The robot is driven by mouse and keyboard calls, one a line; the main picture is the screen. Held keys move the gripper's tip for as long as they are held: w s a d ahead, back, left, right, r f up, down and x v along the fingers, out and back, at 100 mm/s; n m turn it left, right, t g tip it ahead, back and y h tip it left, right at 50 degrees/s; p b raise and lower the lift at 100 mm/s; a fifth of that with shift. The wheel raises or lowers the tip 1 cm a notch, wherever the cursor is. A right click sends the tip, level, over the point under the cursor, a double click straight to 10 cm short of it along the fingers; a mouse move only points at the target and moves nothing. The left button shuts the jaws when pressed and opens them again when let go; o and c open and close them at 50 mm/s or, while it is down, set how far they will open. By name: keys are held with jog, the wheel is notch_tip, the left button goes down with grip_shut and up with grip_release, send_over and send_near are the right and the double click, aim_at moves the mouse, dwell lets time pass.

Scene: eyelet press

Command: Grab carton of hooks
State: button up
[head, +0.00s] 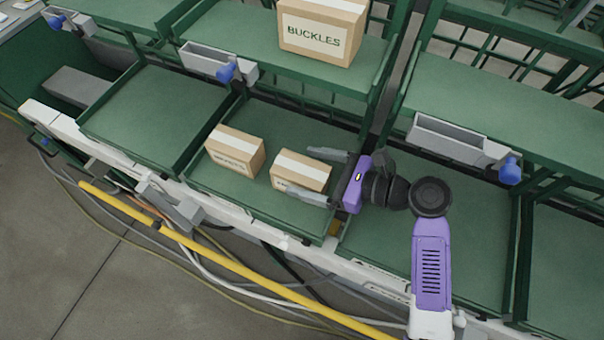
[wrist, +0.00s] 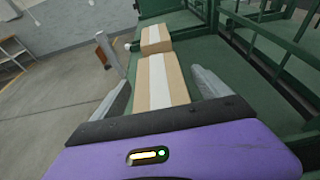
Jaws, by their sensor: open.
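Two small cardboard cartons with white tape sit on a green tray (head: 262,117) in the head view. The nearer-to-gripper carton (head: 303,170) is on the right, and its printed label is too small and partly hidden to read. The other carton (head: 235,151) is to its left, its label also not legible. I cannot tell which one holds hooks. My gripper (head: 320,177) is open, with one finger on each side of the right carton's right end. In the wrist view the right carton (wrist: 175,85) lies between the fingers, and the left carton (wrist: 150,40) is beyond it.
A larger carton marked BUCKLES (head: 322,30) stands on the upper shelf (head: 250,35). Green dividers edge the trays. A grey bin (head: 447,140) hangs at the right, and a yellow rail (head: 230,262) runs along the front. The neighbouring left tray (head: 155,110) is empty.

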jog(key=shift+x, duration=1)
jog(key=shift+s, duration=0.1)
grip_shut()
jog(key=shift+r, duration=0.2)
